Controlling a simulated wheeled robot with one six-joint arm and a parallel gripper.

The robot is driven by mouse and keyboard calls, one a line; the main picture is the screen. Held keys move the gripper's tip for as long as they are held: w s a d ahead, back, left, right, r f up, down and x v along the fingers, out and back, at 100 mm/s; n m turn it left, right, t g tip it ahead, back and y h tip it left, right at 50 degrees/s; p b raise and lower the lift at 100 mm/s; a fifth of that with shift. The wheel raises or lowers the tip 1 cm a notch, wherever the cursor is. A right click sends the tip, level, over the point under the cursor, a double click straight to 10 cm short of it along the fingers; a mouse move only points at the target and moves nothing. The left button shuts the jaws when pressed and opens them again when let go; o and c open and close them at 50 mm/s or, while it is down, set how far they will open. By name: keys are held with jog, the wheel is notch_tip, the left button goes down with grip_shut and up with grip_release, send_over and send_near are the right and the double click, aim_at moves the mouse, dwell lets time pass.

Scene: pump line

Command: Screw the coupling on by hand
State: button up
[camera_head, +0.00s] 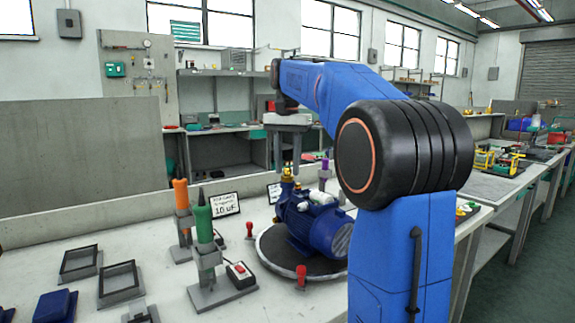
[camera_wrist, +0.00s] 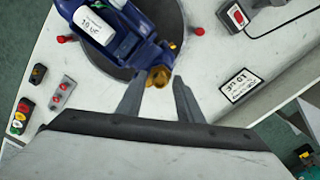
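A blue pump (camera_head: 312,222) with a brass fitting (camera_head: 287,175) on top stands on a round dark turntable (camera_head: 270,262). I take the brass piece to be the coupling; it also shows in the wrist view (camera_wrist: 158,77). I cannot tell how it is seated. My gripper (camera_head: 287,170) points down over the pump, its two grey fingers apart. In the wrist view my gripper (camera_wrist: 158,80) has the brass piece between its fingertips, with visible gaps on both sides.
Orange-handled (camera_head: 181,195) and green-handled (camera_head: 203,220) tools stand in holders left of the turntable. A box with a red switch (camera_head: 240,272) and red pegs (camera_head: 301,272) are close by. A sign (camera_head: 225,205) stands behind. Black frames (camera_head: 120,282) lie at the left.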

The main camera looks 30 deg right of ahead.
grip_shut()
jog(key=shift+m, duration=1.8)
jog(key=shift+m, duration=1.7)
jog(key=shift+m, duration=1.8)
